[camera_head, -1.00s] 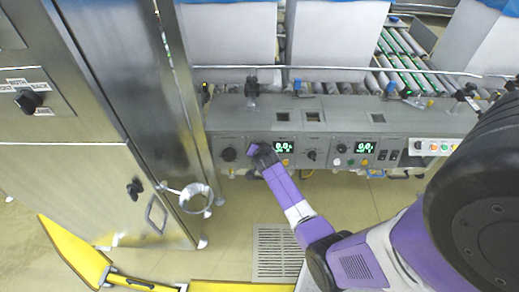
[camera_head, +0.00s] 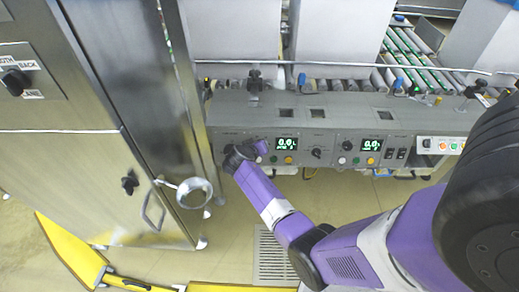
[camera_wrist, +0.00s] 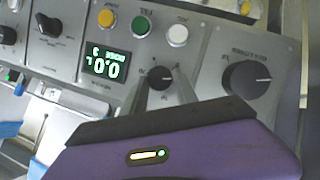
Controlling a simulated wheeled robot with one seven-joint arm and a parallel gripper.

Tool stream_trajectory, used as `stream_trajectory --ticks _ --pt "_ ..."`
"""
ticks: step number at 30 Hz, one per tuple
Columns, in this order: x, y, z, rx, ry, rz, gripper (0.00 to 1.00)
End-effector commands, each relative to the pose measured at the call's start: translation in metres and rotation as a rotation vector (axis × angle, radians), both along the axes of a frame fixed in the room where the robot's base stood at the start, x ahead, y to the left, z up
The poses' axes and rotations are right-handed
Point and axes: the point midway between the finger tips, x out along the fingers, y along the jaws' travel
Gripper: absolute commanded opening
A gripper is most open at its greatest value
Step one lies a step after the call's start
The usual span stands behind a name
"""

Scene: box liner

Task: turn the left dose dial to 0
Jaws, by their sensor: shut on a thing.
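The left dose dial (camera_wrist: 160,78) is a small black round knob on the grey panel, beside a lit green display (camera_wrist: 106,64) in the wrist view. The display appears to read 0.0, with a smaller line that I cannot read surely. The dial has a pale pointer mark towards picture right; its scale is hard to read. My gripper (camera_wrist: 168,86) is shut on this dial, one grey finger on each side. In the head view my gripper (camera_head: 258,149) is at the panel's left part and hides the dial. The display (camera_head: 287,143) shows right of it.
A larger black knob (camera_wrist: 246,79) is close by on a separate plate. White (camera_wrist: 177,35), yellow (camera_wrist: 141,26) and green buttons (camera_wrist: 106,18) line the panel. Another selector knob (camera_head: 316,153) and display (camera_head: 371,145) are farther right. A steel cabinet (camera_head: 70,150) stands left.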

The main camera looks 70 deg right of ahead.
Motion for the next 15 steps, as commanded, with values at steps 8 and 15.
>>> stream_trajectory --ticks 8,15 --pt "0.0004 0.0015 -0.0071 -0.092 0.229 0.084 0.00" --pt "0.0008 0.0026 -0.0084 -0.162 0.402 0.150 0.00"
